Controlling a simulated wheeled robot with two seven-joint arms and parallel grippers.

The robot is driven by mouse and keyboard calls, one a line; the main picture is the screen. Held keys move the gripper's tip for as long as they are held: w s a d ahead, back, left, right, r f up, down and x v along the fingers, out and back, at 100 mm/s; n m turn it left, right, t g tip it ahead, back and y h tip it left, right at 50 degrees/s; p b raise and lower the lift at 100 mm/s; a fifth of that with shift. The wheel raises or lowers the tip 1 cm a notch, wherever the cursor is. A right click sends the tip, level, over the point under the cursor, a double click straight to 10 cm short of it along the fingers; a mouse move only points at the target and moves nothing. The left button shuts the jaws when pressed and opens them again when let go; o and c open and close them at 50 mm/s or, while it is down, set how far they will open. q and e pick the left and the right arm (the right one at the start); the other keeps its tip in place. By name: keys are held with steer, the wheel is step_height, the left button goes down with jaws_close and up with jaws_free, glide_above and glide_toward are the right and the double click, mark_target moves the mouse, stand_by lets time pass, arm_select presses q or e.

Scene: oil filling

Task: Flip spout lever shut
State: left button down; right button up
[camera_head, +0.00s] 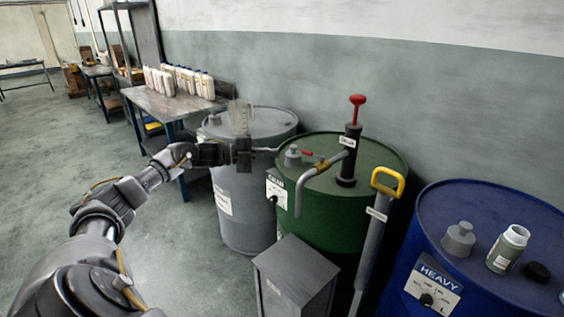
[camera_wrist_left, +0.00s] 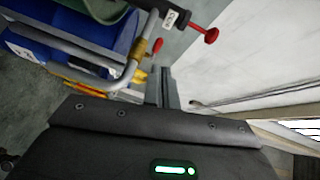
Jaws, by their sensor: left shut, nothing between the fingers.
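The red spout lever (camera_head: 308,152) sits by a brass valve (camera_head: 322,166) and points left in the head view. In the left wrist view the lever (camera_wrist_left: 157,46) shows just beyond my fingertips, beside the brass valve (camera_wrist_left: 139,48). My left gripper (camera_head: 274,150) is shut and empty, just left of the lever; contact cannot be told. My right gripper is not in view.
A grey drum (camera_head: 245,200) stands left of the green one. A blue drum (camera_head: 455,215) at right bears a small open bottle (camera_head: 508,249). A yellow-handled grey tube (camera_head: 376,230) and a grey box (camera_head: 297,280) stand in front. A table (camera_head: 160,108) holds several bottles.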

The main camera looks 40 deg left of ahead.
arm_select(q)
steer(key=a, duration=0.1)
steer(key=s+a, duration=0.1)
steer(key=a, duration=0.1)
steer(key=shift+a+r+b, duration=0.1)
steer(key=shift+r+b, duration=0.05)
steer(key=shift+b, duration=0.2)
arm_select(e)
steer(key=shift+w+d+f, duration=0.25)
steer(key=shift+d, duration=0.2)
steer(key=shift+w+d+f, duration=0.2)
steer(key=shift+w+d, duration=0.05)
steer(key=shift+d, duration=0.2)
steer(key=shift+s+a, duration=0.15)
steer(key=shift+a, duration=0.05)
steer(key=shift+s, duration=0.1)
